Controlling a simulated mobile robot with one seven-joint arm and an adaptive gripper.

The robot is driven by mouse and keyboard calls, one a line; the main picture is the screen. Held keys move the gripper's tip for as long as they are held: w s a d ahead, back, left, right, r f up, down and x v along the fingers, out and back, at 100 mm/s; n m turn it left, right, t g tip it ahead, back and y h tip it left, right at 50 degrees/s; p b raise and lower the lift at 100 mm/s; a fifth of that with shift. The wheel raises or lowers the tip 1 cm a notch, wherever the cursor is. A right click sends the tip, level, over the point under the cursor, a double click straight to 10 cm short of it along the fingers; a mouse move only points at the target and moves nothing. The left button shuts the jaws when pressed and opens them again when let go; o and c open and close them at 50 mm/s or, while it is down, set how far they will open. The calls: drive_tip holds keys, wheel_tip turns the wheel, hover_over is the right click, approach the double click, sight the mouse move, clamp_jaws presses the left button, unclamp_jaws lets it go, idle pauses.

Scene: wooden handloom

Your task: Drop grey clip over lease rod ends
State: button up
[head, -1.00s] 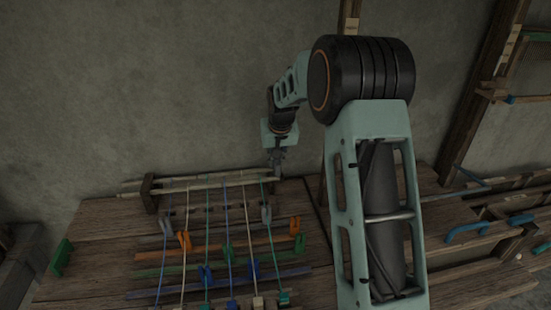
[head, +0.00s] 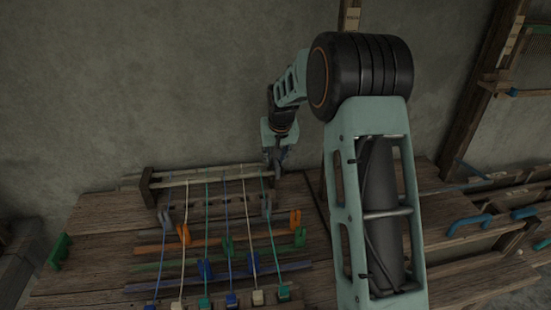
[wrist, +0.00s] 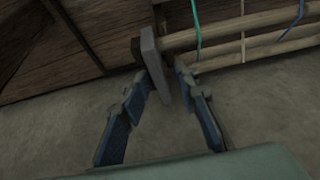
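The grey clip (wrist: 152,58) is a flat bar at the near end of the two pale lease rods (wrist: 215,32) in the wrist view. It lies across their ends, beside a dark wooden block; how far it sits over both rods is hidden. My gripper (wrist: 161,72) has its blue-padded fingers on either side of the clip's lower part. They are spread, with a gap on the right side; the left finger is very close to the clip. In the head view my gripper (head: 276,166) is at the right ends of the lease rods (head: 208,176).
Coloured warp threads cross the rods, with small weights at the front. Orange (head: 184,235), green, blue and grey clips stand on slats on the wooden table (head: 100,212). A green clip (head: 60,250) is at far left. The wall rises behind.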

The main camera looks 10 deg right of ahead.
drive_tip(key=v, duration=1.2)
